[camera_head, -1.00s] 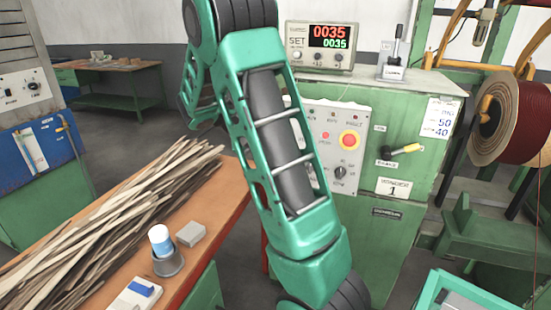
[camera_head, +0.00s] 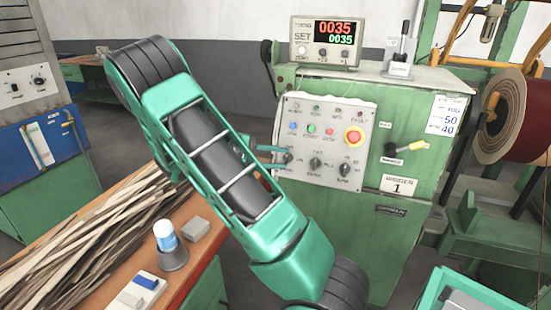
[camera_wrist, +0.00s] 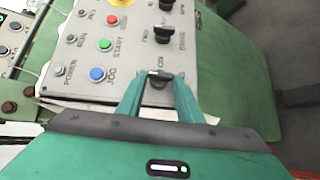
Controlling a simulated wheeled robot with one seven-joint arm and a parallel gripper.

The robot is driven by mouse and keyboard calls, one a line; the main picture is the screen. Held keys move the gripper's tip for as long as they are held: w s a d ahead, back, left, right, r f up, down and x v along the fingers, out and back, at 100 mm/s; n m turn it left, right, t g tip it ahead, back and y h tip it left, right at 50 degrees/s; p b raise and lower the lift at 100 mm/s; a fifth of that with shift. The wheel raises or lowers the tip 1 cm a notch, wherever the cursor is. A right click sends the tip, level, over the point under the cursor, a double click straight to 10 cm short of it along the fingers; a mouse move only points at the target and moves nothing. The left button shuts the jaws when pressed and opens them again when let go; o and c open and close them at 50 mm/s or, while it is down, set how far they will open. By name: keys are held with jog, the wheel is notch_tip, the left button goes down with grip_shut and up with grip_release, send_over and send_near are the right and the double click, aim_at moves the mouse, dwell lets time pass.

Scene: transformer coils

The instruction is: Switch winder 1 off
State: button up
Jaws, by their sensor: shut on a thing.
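Winder 1 is the green cabinet (camera_head: 420,110) with a "WINDER 1" plate (camera_head: 397,185). Its light grey control panel (camera_head: 330,104) carries a row of black rotary knobs along the bottom. My gripper (camera_head: 280,157) is at the leftmost knob (camera_head: 289,158), coming from the left. In the wrist view my gripper (camera_wrist: 159,80) has its teal fingers on either side of this knob (camera_wrist: 158,80), shut on it. Small lettering beside the knob is partly hidden and hard to read. The middle knob (camera_head: 316,163) and right knob (camera_head: 344,169) are untouched.
The panel also has a red emergency button (camera_head: 353,137) on yellow, and blue, green and red buttons. A lever (camera_head: 399,50) stands on top. A bench (camera_head: 188,285) with wood strips lies left; a wire spool (camera_head: 499,115) hangs right.

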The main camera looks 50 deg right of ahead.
jog(key=shift+w+a+f, duration=0.15)
jog(key=shift+f, duration=0.05)
dwell(0.4)
jog(key=o, duration=1.1)
jog(key=shift+r, duration=0.1)
jog(key=v, duration=1)
jog(key=shift+w+a, duration=0.15)
jog(key=shift+a, duration=0.2)
